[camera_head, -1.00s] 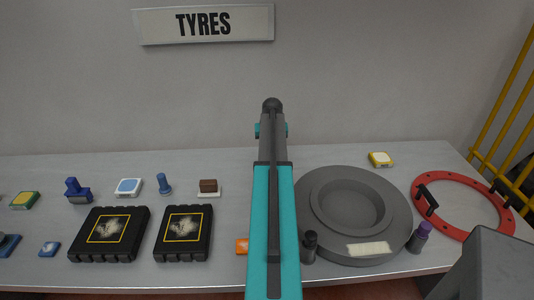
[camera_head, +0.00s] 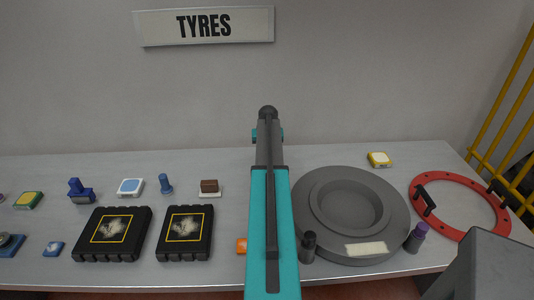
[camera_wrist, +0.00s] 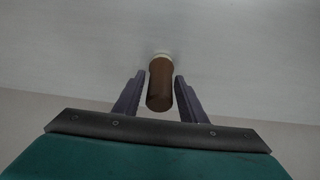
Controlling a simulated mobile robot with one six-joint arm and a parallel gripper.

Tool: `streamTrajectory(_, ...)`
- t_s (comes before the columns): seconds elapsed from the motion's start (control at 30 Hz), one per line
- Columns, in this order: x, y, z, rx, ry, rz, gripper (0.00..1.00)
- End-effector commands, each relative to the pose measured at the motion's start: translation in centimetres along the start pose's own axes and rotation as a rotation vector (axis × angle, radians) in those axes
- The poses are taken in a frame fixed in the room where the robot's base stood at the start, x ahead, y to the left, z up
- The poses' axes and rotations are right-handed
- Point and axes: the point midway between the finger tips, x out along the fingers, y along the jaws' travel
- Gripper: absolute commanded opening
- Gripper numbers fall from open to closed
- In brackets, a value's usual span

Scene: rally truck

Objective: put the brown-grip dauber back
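The brown-grip dauber (camera_wrist: 160,88) shows in the wrist view, its rounded brown end towards me and its pale tip pointing away. My gripper (camera_wrist: 160,80) has one dark finger on each side of it, and the pale tip reaches past the fingertips in the picture. Narrow gaps seem to show between dauber and fingers, so I cannot tell whether they touch it. In the head view my own arm hides the gripper and this dauber. A black dauber (camera_head: 309,247) and a purple-topped dauber (camera_head: 416,238) stand in front of a grey round dish (camera_head: 391,215).
A red ring (camera_head: 451,232) with black handles lies at the right. Two black cases (camera_head: 185,234) lie left of my arm, with several small pads, a blue stamp (camera_head: 81,191) and a blue peg (camera_head: 166,184). The wall bears a TYRES sign (camera_head: 160,28).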

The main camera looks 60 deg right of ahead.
Motion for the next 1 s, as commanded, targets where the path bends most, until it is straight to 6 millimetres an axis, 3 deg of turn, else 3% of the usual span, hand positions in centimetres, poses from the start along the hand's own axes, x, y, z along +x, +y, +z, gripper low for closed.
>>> streamTrajectory(0.57, 0.5, 0.0, 0.1, 0.000, 0.000, 0.000, 0.49)
streamTrajectory(1.0, -3.7, -0.3, 0.7, -0.001, 0.002, 0.000, 0.49)
